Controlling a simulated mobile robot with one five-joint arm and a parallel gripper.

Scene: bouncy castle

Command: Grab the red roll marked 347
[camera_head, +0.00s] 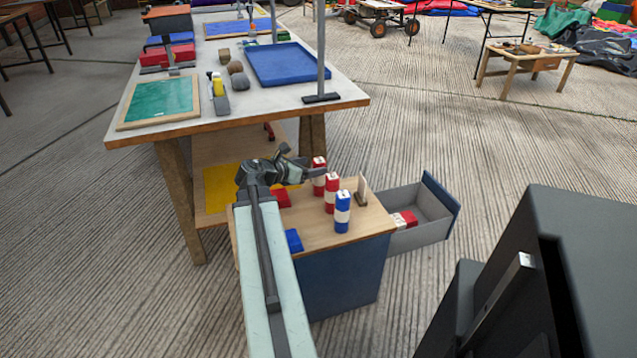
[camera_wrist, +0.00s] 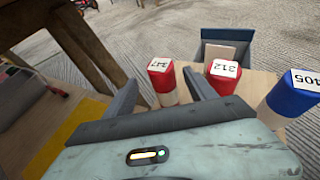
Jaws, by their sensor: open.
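The red roll marked 347 (camera_wrist: 162,82) stands upright in the wrist view, seen from above, its white label readable on top. It stands between the two fingers of my gripper (camera_wrist: 163,92), which are open with gaps to it; I cannot tell if either touches. In the head view my gripper (camera_head: 306,169) reaches the far red roll (camera_head: 319,180) on the small wooden top. A red roll marked 312 (camera_wrist: 224,80) stands just right of the right finger. A blue roll marked 405 (camera_wrist: 289,98) stands further right.
The rolls stand on a blue cabinet's wooden top (camera_head: 270,240). The blue roll (camera_head: 342,215) is nearest in the head view. A blue block (camera_head: 293,240) and red block (camera_head: 283,198) lie left. An open drawer box (camera_head: 425,215) is right. The large table (camera_head: 290,102) stands behind.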

